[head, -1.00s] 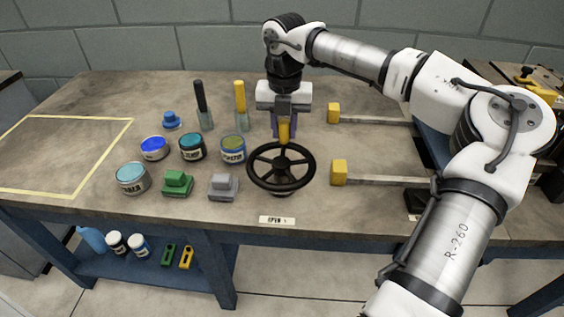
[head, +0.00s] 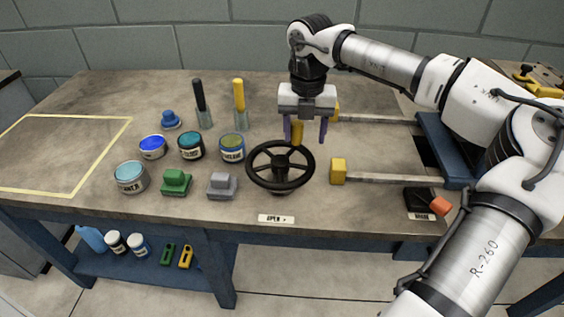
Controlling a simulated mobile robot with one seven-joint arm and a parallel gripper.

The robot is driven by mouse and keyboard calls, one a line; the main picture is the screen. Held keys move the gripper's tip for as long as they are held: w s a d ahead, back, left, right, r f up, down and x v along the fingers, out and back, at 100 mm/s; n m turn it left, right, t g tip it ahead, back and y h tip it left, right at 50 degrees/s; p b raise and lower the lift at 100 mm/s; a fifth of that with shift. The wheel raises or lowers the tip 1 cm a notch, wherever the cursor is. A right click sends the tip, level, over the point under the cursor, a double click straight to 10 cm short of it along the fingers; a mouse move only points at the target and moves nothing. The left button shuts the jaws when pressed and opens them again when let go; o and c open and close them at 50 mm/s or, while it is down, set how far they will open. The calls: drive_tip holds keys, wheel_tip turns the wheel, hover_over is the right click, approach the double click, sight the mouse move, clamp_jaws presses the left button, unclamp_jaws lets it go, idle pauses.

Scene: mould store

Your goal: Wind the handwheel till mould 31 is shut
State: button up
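The black handwheel (head: 280,186) stands near the bench's front edge, in the middle of the head view. Its yellow knob (head: 297,132) rises at the far side of the rim. My gripper (head: 305,139) is over that far side, its purple fingers apart. The knob shows between them, nearer the left finger; I cannot tell whether they touch. To the right, two bars with yellow end blocks (head: 338,171) run to a blue upright plate (head: 440,150), partly hidden by my arm. No number 31 is readable. A label reading OPEN with an arrow (head: 276,218) is on the bench's front edge.
Several paint pots (head: 131,177), a green block (head: 176,182), a grey block (head: 221,186) and two upright handled tools (head: 239,104) stand left of the wheel. An orange piece (head: 441,205) is by a dark labelled block (head: 420,203) at right. A yellow-taped area (head: 98,157) is clear.

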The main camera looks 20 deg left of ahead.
drive_tip(key=shift+a, duration=0.15)
idle(0.3)
drive_tip(key=shift+r, duration=0.2)
wheel_tip(320, 180, up, 9)
drive_tip(key=p, duration=0.6)
drive_tip(key=shift+f, duration=0.2)
drive_tip(key=shift+s+a, duration=0.1)
